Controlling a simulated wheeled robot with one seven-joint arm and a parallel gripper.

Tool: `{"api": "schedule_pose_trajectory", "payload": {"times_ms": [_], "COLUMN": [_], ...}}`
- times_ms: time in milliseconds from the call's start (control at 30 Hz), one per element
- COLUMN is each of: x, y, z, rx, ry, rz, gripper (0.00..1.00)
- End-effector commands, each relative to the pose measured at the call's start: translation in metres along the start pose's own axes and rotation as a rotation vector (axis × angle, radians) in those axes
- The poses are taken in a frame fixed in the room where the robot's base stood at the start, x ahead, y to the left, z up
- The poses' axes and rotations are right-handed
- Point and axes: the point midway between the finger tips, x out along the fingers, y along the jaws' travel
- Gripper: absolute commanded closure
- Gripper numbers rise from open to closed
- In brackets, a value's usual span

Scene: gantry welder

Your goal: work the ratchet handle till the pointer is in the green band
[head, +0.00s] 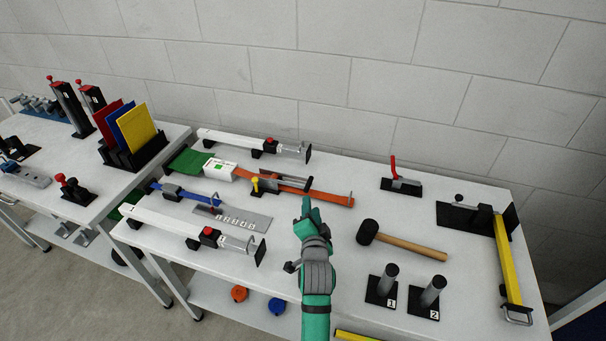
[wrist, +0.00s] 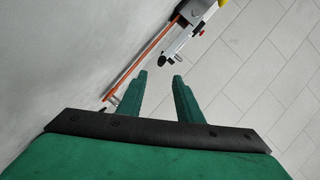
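An orange strap (head: 333,199) runs along the middle of the table through a metal ratchet (head: 292,183) with a yellow-knobbed handle (head: 255,184). At the strap's left end is a white gauge box (head: 220,168) with a small green mark; the pointer is too small to read.
White clamps (head: 250,141) (head: 185,228) lie behind and in front of the strap. A blue strap (head: 200,199) and a numbered plate (head: 232,217) lie left of my gripper.

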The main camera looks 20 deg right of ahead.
Motion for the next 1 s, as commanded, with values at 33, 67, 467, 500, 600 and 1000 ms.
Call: {"api": "schedule_pose_trajectory", "payload": {"times_ms": [33,67,467,500,600,1000], "x": [0.000,0.001,0.053,0.060,0.077,0.108], "y": [0.000,0.000,0.001,0.001,0.001,0.000], "z": [0.000,0.000,-0.003,-0.003,-0.003,0.000], "rx": [0.000,0.000,0.001,0.001,0.000,0.000], "ry": [0.000,0.000,0.004,0.003,0.003,0.000], "rz": [0.000,0.001,0.001,0.003,0.002,0.000], "gripper": [0.68,0.68,0.68,0.68,0.68,0.68]}}
